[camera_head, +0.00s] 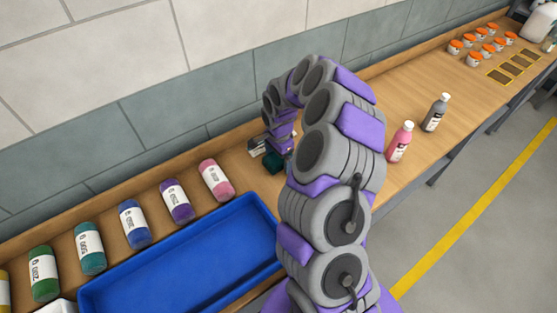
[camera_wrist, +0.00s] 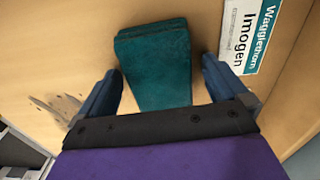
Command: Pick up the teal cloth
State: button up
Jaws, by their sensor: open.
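The teal cloth (camera_wrist: 153,62) is a folded, wedge-shaped piece on the wooden counter, ahead of my gripper in the wrist view. In the head view it is a small dark teal patch (camera_head: 273,162) below the end of my arm, partly hidden. My gripper (camera_wrist: 161,70) is open, with one dark blue finger on either side of the cloth's near part. The space between the fingers is wider than the cloth, and I see no contact. The cloth's near end is hidden behind the gripper's body.
A blue tray (camera_head: 100,292) lies left of my arm, with several coloured bottles (camera_head: 133,224) behind it along the wall. A pink bottle (camera_head: 400,142) and a grey bottle (camera_head: 436,112) stand to the right. A printed label (camera_wrist: 250,35) lies beside the right finger.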

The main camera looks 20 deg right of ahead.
jog(key=shift+c, duration=0.4)
jog(key=c, duration=0.9)
jog(key=shift+r, duration=0.1)
notch_tip(320, 180, up, 10)
jog(key=shift+f+p, duration=0.1)
jog(key=shift+p, duration=0.85)
